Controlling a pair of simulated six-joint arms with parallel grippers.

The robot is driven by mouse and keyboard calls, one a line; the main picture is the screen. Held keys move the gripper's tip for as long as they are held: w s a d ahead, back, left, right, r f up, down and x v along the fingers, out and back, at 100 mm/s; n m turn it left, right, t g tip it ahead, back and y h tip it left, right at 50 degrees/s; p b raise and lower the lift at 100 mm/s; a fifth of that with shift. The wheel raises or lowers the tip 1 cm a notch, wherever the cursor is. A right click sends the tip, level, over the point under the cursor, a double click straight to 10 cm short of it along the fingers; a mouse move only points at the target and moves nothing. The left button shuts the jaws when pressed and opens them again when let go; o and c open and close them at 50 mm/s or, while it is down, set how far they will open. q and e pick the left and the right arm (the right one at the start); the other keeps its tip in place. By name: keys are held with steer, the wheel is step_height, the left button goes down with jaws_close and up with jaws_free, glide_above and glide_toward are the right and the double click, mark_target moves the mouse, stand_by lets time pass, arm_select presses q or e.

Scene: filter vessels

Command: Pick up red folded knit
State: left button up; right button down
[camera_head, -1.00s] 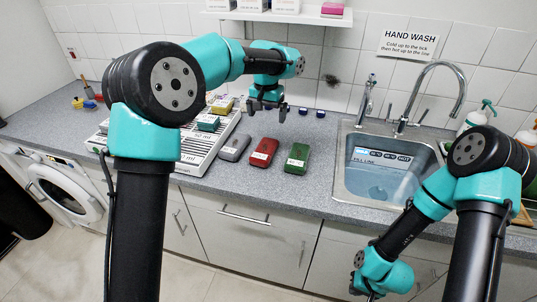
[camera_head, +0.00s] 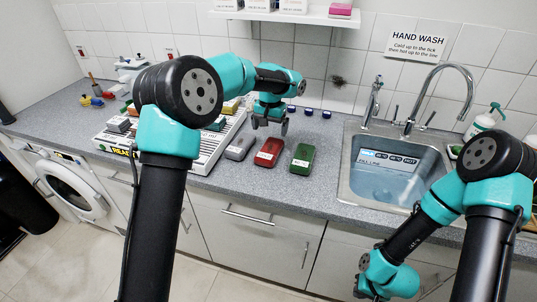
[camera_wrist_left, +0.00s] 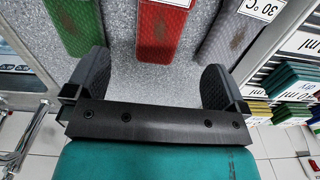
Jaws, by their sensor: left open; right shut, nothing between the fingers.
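The red folded knit (camera_head: 269,152) lies flat on the grey counter with a white label on it, between a grey bundle (camera_head: 239,147) and a green bundle (camera_head: 301,158). My left gripper (camera_head: 269,125) is open and empty, just behind and above the red knit. In the left wrist view the red knit (camera_wrist_left: 160,30) lies ahead of the gap between the open fingers (camera_wrist_left: 153,82), with the green bundle (camera_wrist_left: 80,25) on the left and the grey one (camera_wrist_left: 230,35) on the right. My right arm is at the lower right; its fingers are out of view.
A white labelled rack (camera_head: 204,158) with several coloured bundles stands to the left. The sink (camera_head: 352,188) with its tap (camera_head: 466,75) is to the right. A shelf (camera_head: 300,17) hangs on the wall above. The counter's front edge runs close before the bundles.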

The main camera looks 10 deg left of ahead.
mark_target(269, 149)
arm_select(q)
step_height(269, 149, down, 6)
stand_by(0.5)
steer(key=shift+w+a+f, duration=0.1)
steer(key=shift+a+f, duration=0.05)
steer(key=shift+f, duration=2.45)
steer(key=c, duration=0.9)
